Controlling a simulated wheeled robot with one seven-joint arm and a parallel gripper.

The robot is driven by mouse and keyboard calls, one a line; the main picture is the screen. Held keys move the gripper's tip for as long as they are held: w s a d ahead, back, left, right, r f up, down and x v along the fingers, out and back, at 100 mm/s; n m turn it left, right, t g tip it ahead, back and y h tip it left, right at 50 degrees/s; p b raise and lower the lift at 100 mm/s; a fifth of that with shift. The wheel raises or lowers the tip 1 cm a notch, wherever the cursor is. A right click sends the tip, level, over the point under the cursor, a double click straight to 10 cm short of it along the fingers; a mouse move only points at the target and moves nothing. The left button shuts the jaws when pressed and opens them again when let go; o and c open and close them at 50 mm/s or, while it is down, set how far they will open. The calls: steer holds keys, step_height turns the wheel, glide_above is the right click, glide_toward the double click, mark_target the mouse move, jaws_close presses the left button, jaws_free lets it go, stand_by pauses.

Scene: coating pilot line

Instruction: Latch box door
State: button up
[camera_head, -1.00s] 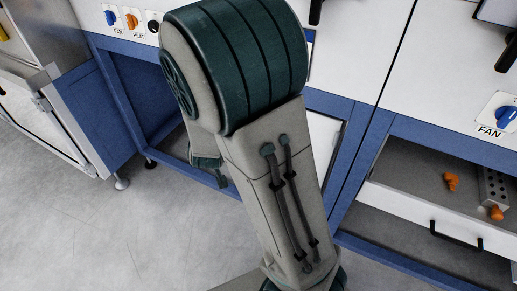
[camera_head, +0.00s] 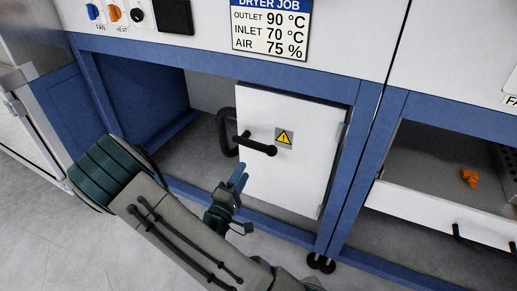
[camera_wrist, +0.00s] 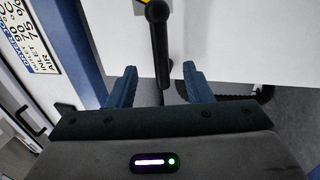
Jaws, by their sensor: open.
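The white box door (camera_head: 300,150) bears a yellow warning sign (camera_head: 284,137) and sits in the blue-framed bay; I cannot tell whether it is fully closed. A black latch lever (camera_head: 257,146) with a round end crosses its left part, sloping slightly down to the right. A curved black handle (camera_head: 226,132) is at the door's left edge. My gripper (camera_head: 240,178) is open and empty, just below the lever in the head view. In the wrist view, the lever (camera_wrist: 159,45) shows in the gap between my gripper's blue fingers (camera_wrist: 162,78); contact is not visible.
The blue bench frame (camera_head: 215,62) borders the bay, with open space left of the box. A pulled-out drawer (camera_head: 430,215) holding an orange part (camera_head: 470,178) is at the right. A dryer job sign (camera_head: 271,28) is above. Grey floor is clear at lower left.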

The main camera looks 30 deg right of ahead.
mark_target(258, 145)
steer(key=b+x, duration=0.2)
steer(key=x, duration=0.9)
steer(key=shift+w+d+r, duration=0.1)
steer(key=shift+w+d, duration=0.15)
steer(key=shift+d, duration=0.1)
